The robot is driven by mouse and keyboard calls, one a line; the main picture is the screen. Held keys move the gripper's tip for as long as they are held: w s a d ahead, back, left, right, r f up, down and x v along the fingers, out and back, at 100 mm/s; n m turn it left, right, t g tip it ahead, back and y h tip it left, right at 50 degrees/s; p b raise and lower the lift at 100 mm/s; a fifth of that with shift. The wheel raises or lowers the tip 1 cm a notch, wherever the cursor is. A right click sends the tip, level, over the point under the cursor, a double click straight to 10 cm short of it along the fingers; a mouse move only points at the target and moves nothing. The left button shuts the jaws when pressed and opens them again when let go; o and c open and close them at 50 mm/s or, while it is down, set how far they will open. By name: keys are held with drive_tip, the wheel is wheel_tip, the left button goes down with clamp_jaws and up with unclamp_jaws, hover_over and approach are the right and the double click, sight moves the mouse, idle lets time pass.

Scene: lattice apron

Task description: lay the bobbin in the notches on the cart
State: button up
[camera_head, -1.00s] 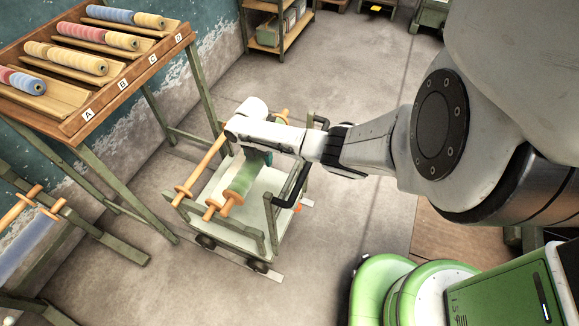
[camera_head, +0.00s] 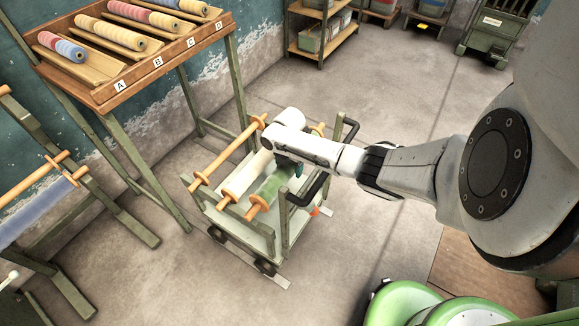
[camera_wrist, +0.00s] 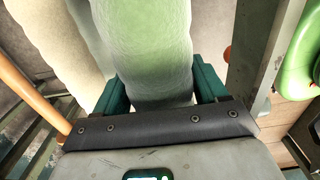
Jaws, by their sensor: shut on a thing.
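The bobbin (camera_head: 273,186), wound in pale green with orange wooden ends, is in my gripper (camera_head: 290,164). In the wrist view, the teal fingers (camera_wrist: 161,90) close on both sides of the green bobbin (camera_wrist: 145,35). The cart (camera_head: 240,235) is a low grey-green trolley with upright posts. The green bobbin is over its right side, roughly level, its near end close to the right front post. I cannot tell whether its ends touch the notches, which are too small or hidden to make out. My wrist hides its far end.
A cream bobbin (camera_head: 243,178) lies just left of the green one, with an orange rod (camera_head: 225,157) further left. Black handles (camera_head: 308,190) rise at the cart's right. A labelled rack (camera_head: 150,70) of bobbins stands behind left. A stand (camera_head: 45,215) with a blue roll is at left.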

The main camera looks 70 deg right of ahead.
drive_tip(key=shift+w+f+b, duration=0.1)
drive_tip(key=shift+f+b, duration=1.85)
drive_tip(key=shift+f, duration=0.15)
drive_tip(key=shift+r+p, duration=0.1)
drive_tip(key=shift+p, duration=0.2)
drive_tip(key=shift+f, duration=0.25)
drive_tip(key=shift+f+b, duration=0.35)
drive_tip(key=shift+b, duration=0.15)
drive_tip(key=shift+f+b, duration=0.5)
drive_tip(key=shift+f, duration=0.15)
